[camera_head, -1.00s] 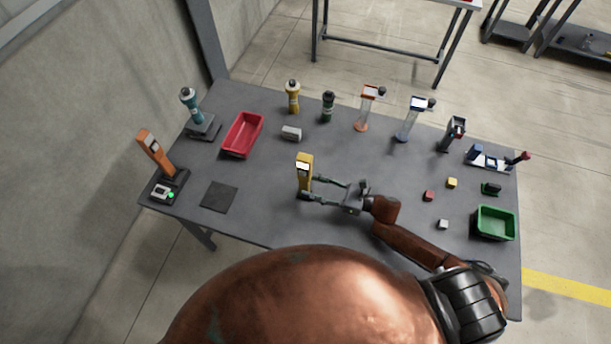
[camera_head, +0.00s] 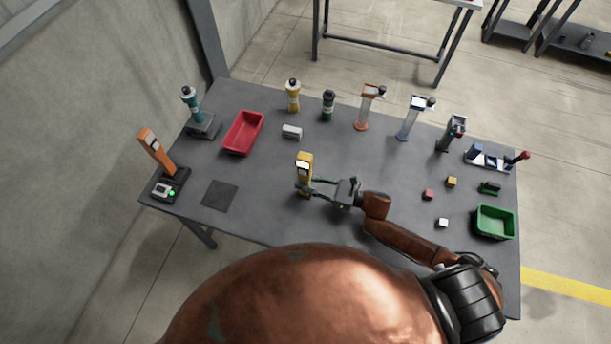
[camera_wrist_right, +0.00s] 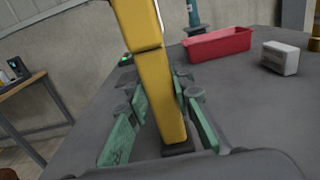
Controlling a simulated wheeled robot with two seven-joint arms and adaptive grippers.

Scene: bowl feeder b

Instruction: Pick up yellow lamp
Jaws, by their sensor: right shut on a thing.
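The yellow lamp (camera_head: 304,172) stands upright near the middle of the table in the head view. In the right wrist view the lamp's yellow body (camera_wrist_right: 160,85) fills the middle, its top cut off by the frame and its dark foot low on the table. My right gripper (camera_head: 310,188) reaches it from the right, and its fingers are shut on the lower part of the lamp. In the wrist view the green finger pads of the gripper (camera_wrist_right: 168,112) lie on either side of the body. My left gripper is not in view.
A dark square mat (camera_head: 220,196) lies left of the lamp. A red tray (camera_head: 243,134) and a small white box (camera_head: 292,131) are behind it. An orange lamp (camera_head: 156,150) stands at the left edge. A green bin (camera_head: 495,222) and small cubes are at the right.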

